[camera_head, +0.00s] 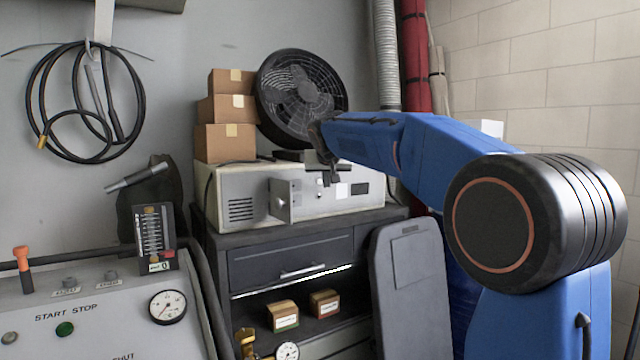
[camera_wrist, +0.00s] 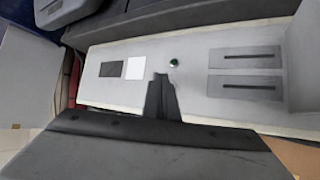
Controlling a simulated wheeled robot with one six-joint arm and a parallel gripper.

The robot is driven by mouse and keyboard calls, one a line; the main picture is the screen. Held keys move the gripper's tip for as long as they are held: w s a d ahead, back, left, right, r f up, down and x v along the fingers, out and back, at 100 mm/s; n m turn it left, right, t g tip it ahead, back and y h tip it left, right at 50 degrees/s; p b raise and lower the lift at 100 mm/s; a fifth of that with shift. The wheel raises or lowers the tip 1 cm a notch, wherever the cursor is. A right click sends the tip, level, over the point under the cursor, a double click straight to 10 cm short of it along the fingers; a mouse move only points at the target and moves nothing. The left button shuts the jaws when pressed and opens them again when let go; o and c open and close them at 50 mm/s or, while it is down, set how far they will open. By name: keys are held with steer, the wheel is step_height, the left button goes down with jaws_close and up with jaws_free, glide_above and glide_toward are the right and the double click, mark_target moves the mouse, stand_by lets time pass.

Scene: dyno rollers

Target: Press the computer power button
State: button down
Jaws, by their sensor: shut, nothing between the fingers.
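The computer (camera_head: 235,208) is a light grey metal box on top of a dark cabinet. Its front panel (camera_wrist: 215,118) fills much of the wrist view. A small round green button (camera_wrist: 174,62) sits on that panel, between a white square and two dark slots. My gripper (camera_head: 330,180) is in front of the computer's front face in the head view. It is shut and empty. In the wrist view my gripper (camera_wrist: 162,78) has its fingertips just below the button in the picture, slightly left of it. I cannot tell whether they touch the panel.
A black fan (camera_head: 300,92) and stacked cardboard boxes (camera_head: 225,143) stand on or behind the computer. The dark cabinet (camera_head: 290,262) has a drawer and a shelf holding small boxes. A control console (camera_head: 100,300) with a green START button is at lower left. A grey creeper board (camera_head: 412,290) leans at right.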

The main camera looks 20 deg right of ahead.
steer(key=s, duration=0.2)
steer(key=s+d, duration=0.1)
steer(key=s, duration=0.1)
steer(key=shift+s+d, duration=0.1)
steer(key=shift+s, duration=0.1)
stand_by(0.3)
steer(key=s+f+n+g+y, duration=0.1)
steer(key=s+f+g, duration=0.1)
steer(key=s+f, duration=0.9)
steer(key=s+a+f+n+g+y, duration=0.1)
steer(key=s+f, duration=1)
steer(key=s, duration=1.1)
steer(key=s+a+f+n+g+y, duration=0.1)
steer(key=s+f+g, duration=0.1)
steer(key=s+f, duration=1)
steer(key=s, duration=0.4)
steer(key=shift+s+a+g, duration=0.2)
steer(key=shift+s+g, duration=0.1)
steer(key=shift+s, duration=0.1)
